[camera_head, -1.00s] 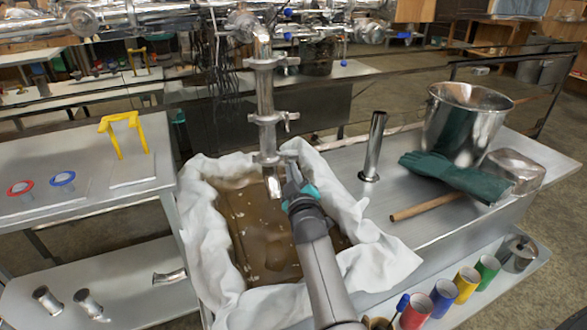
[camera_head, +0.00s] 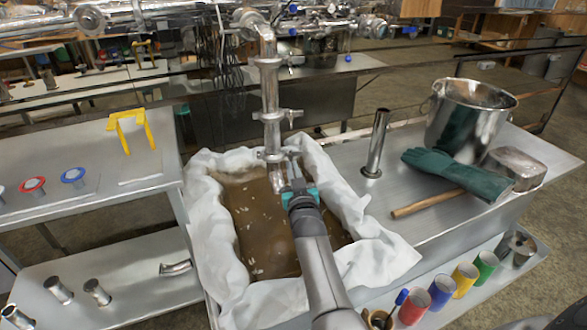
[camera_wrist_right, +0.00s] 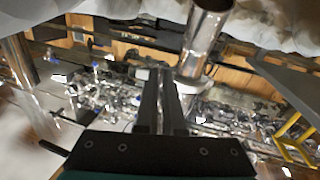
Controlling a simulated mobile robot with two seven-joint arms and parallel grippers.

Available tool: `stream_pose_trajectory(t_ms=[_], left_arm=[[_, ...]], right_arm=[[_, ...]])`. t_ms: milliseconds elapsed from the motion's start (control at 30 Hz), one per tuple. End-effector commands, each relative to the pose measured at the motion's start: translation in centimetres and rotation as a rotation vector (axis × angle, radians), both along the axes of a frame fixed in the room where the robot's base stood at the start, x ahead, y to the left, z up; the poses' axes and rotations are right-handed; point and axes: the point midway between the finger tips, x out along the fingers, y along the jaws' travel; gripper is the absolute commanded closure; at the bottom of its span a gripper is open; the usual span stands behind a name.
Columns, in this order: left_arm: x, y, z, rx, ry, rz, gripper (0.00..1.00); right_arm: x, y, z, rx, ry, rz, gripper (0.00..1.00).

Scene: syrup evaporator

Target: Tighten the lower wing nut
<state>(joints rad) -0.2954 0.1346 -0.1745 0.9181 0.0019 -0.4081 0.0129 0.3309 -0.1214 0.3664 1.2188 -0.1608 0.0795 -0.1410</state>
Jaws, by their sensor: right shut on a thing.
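A vertical steel pipe (camera_head: 270,100) hangs over the cloth-lined basin, with an upper clamp (camera_head: 276,115) and a lower clamp (camera_head: 270,155) around it. My right gripper (camera_head: 293,160) reaches up to the right side of the lower clamp. Its fingers are shut on the lower wing nut, which they hide almost fully. In the right wrist view my right gripper (camera_wrist_right: 161,78) shows its two dark fingers close together, beside the shiny pipe end (camera_wrist_right: 203,42). My left gripper is not in view.
White cloth (camera_head: 212,225) lines the basin of brown liquid (camera_head: 255,225) below. To the right stand an upright steel tube (camera_head: 376,145), a bucket (camera_head: 463,120) and green gloves (camera_head: 460,172). Colored cups (camera_head: 441,290) line the front shelf. A yellow frame (camera_head: 131,127) stands left.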

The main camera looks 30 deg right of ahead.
Motion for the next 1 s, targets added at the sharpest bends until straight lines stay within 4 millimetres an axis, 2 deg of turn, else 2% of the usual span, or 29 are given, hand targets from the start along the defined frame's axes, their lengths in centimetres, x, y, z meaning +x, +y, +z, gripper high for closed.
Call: stream_pose_trajectory(t_ms=[400, 433, 700, 1000], left_arm=[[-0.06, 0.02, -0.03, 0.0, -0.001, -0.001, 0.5], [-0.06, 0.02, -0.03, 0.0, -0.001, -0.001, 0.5], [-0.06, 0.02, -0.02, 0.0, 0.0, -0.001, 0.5], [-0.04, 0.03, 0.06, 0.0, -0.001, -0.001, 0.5]], right_arm=[[0.03, -0.01, 0.03, 0.007, -0.003, 0.0, 1.0], [0.03, -0.02, 0.04, 0.006, -0.003, 0.0, 0.93], [0.03, -0.01, 0.04, 0.006, -0.003, 0.0, 0.64], [-0.1, 0.04, 0.02, 0.007, -0.002, 0.0, 0.64]])
